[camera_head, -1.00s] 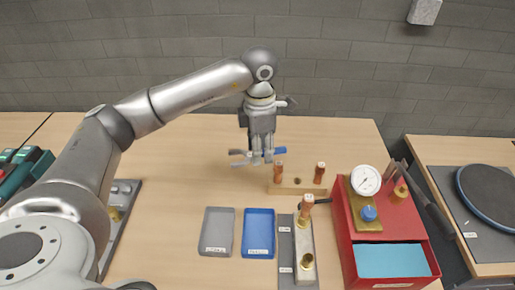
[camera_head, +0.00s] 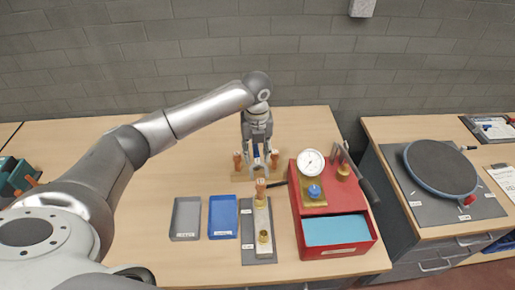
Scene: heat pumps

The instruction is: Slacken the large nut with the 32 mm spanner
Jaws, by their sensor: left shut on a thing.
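My left gripper (camera_head: 258,162) points down over the back of the bench, shut on a slim tool with a blue part (camera_head: 256,149). The tool looks like the spanner, but its size mark and jaw cannot be read. In front of the gripper, a pale plate (camera_head: 263,246) on a grey mat bears a brass fitting with an upright copper pipe (camera_head: 260,186). A brass nut (camera_head: 263,236) sits nearer the front of the plate. I cannot tell which brass part is the large nut. The gripper is apart from both. My right gripper is not in view.
A wooden block with copper-topped pegs (camera_head: 238,160) stands by the gripper. A grey tray (camera_head: 186,218) and a blue tray (camera_head: 223,217) lie left of the plate. A red box (camera_head: 337,228) with a gauge (camera_head: 311,163) stands right. The bench's left middle is clear.

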